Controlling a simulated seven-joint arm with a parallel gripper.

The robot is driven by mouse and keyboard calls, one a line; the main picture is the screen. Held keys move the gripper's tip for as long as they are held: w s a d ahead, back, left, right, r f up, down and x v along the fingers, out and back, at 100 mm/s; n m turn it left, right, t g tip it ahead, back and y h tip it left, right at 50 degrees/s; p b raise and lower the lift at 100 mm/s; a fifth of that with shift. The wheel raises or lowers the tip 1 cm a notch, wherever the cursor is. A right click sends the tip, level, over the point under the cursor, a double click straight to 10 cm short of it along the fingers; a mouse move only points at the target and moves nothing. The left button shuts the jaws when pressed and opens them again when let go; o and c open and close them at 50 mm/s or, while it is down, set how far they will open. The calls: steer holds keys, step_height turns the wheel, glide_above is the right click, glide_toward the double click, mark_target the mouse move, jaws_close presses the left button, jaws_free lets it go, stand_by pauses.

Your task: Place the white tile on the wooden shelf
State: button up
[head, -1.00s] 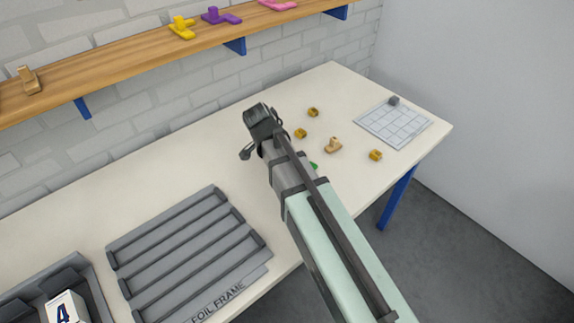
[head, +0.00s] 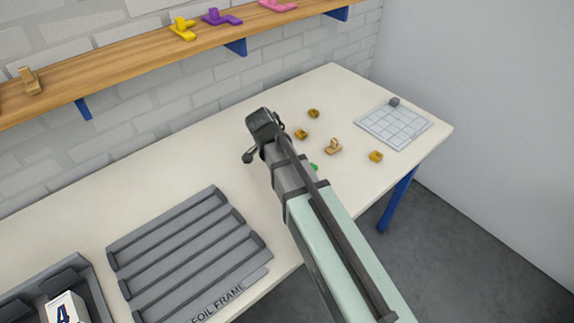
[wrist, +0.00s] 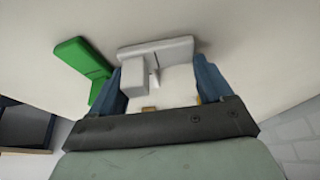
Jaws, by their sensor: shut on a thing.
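The white tile (wrist: 178,50) is a pale block with a raised part, seen in the wrist view between the two blue fingers of my gripper (wrist: 160,78). My gripper is shut on it, close over the pale tabletop; I cannot tell whether the tile touches the table. In the head view my arm hides the tile and the fingers. The wooden shelf (head: 130,62) runs along the brick wall at the upper left, above and apart from my gripper.
A green piece (wrist: 82,60) lies beside the tile. The shelf holds yellow (head: 183,30), purple (head: 222,17), pink (head: 278,5) and wooden (head: 30,82) pieces, with gaps between. A grey ridged frame (head: 187,252), small brown pieces and a gridded plate (head: 395,125) rest on the table (head: 130,205).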

mark_target(108, 57)
steer(key=shift+r, duration=0.15)
